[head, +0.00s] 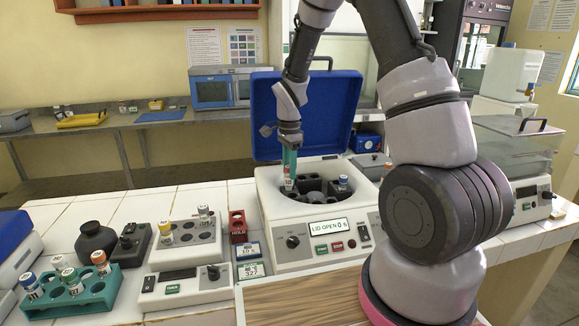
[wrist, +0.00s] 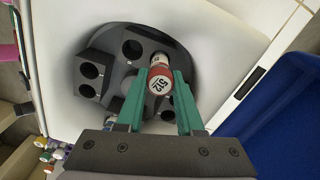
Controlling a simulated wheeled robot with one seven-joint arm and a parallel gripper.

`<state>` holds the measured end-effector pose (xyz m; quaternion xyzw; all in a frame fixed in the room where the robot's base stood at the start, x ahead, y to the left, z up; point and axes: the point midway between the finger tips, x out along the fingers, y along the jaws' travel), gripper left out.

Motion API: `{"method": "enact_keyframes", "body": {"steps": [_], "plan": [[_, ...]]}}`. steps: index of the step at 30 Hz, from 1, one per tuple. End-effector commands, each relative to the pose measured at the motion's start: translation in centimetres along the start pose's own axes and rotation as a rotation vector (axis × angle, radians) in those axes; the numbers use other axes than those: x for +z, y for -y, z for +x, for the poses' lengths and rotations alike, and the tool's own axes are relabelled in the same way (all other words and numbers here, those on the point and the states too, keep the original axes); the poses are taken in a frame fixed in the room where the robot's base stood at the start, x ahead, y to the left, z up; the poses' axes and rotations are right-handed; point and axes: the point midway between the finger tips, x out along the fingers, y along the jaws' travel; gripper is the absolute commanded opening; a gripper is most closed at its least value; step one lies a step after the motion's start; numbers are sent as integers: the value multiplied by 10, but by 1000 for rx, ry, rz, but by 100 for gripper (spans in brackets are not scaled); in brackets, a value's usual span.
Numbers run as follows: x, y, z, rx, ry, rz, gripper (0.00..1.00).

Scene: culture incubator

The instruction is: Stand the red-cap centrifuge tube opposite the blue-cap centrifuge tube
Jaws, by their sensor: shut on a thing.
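My gripper (head: 289,160) is shut on the red-cap centrifuge tube (head: 288,181), with one green finger on each side of it. In the wrist view the fingers (wrist: 161,85) flank the red cap (wrist: 160,77), marked 512. The tube is upright over the left part of the open centrifuge's dark rotor (head: 311,196); whether its lower end is inside a hole is hidden. Several empty holes show in the rotor.
The centrifuge's blue lid (head: 305,110) stands open behind the bowl. To the left are a grey rack with tubes (head: 186,240), a teal rack with tubes (head: 70,298), a red HOLD block (head: 238,226) and a small scale-like device (head: 186,287).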

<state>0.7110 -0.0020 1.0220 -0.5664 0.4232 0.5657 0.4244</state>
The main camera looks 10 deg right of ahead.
Motion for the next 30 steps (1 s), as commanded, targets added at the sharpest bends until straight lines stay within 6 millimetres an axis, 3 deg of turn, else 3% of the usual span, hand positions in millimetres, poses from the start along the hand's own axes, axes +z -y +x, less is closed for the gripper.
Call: {"method": "enact_keyframes", "body": {"steps": [16,26,27,29,30], "plan": [[-1,0,25,1,0,1,0],[0,0,28,0,0,1,0],[0,0,28,0,0,1,47],[0,0,28,0,0,1,70],[0,0,28,0,0,1,71]]}}
